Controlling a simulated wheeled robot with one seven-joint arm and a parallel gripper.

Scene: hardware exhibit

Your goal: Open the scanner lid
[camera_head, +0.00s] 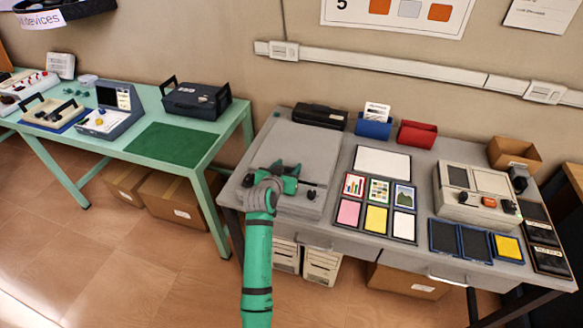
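The scanner is a wide, flat grey box with a large pale lid (318,150), on the left part of the grey table. The lid looks shut, lying flat on the body. My gripper (293,180), on the green arm, is over the scanner's front left part, close to the lid's front edge. Small dark parts (311,194) show at the scanner's front, just right of my gripper. My gripper hides part of the front edge. I cannot tell whether it touches the lid or whether its fingers are open or shut.
Behind the scanner are a black case (320,116), a blue holder (374,127) and a red holder (417,134). To its right lie a white sheet (382,162) and framed coloured cards (376,218). A grey device (477,195) stands further right. A green table (205,136) is at left.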

